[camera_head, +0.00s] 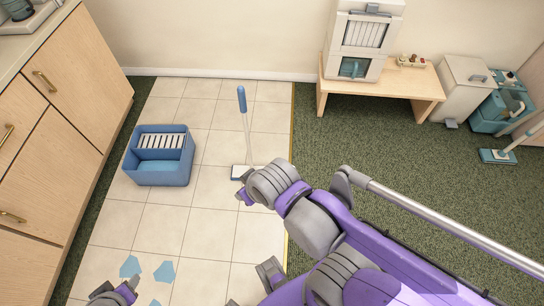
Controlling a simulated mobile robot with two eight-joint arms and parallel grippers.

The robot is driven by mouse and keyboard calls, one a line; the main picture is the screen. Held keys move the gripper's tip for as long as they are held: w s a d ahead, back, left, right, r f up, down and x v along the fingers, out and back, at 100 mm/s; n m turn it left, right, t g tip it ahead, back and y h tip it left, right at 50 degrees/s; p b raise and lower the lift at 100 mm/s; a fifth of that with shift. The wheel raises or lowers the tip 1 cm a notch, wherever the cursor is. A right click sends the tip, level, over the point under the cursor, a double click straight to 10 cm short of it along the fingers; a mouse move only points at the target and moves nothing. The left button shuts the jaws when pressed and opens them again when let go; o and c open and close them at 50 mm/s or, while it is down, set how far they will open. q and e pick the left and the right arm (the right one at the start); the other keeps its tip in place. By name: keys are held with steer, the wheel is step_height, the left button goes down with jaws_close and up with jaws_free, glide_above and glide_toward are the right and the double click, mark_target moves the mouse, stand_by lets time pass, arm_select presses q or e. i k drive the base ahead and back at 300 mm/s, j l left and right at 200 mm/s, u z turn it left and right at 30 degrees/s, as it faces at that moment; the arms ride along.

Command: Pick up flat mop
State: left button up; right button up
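The flat mop stands on the tiled floor near the middle of the view, with a blue grip (242,99), a thin pale pole (247,138) and a flat white head (239,172) low on the tiles. Part of the head's right side is hidden by my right arm. My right gripper (244,196) is just below the mop head in the picture; its fingers are mostly hidden by the wrist, and contact cannot be told. My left gripper (122,292) is at the bottom left edge, partly cut off, away from the mop.
A blue bucket (158,176) with a white slatted wringer stands left of the mop. Light blue patches (164,271) lie on the tiles near my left gripper. Wooden cabinets (50,130) line the left. A low wooden table (395,83) stands at the back right on dark green carpet.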

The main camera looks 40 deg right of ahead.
mark_target(237, 171)
steer(key=z, duration=1.2)
